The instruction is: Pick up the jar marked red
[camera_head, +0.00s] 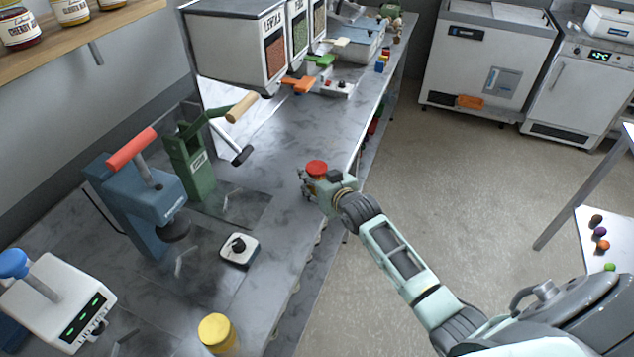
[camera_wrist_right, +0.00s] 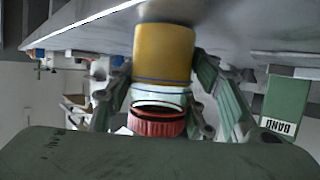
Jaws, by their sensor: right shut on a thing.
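The jar with a red lid (camera_head: 316,168) is at the counter's front edge, beyond the yellow jar in the head view. My right gripper (camera_head: 322,185) is shut on it. In the right wrist view, which appears upside down, the fingers lie on both sides of the jar. There its red lid (camera_wrist_right: 157,122) points down the picture, with a pale band and a yellow part (camera_wrist_right: 163,52) above it. I cannot tell whether its base touches the counter. My left gripper is not in view.
A yellow-topped jar (camera_head: 217,333) stands at the near counter edge. A small white device with a black knob (camera_head: 239,249), a blue press (camera_head: 145,190) and a green press (camera_head: 190,165) stand to the left. Dispensers (camera_head: 250,40) stand farther back. Counter (camera_head: 262,165) beside the gripper is clear.

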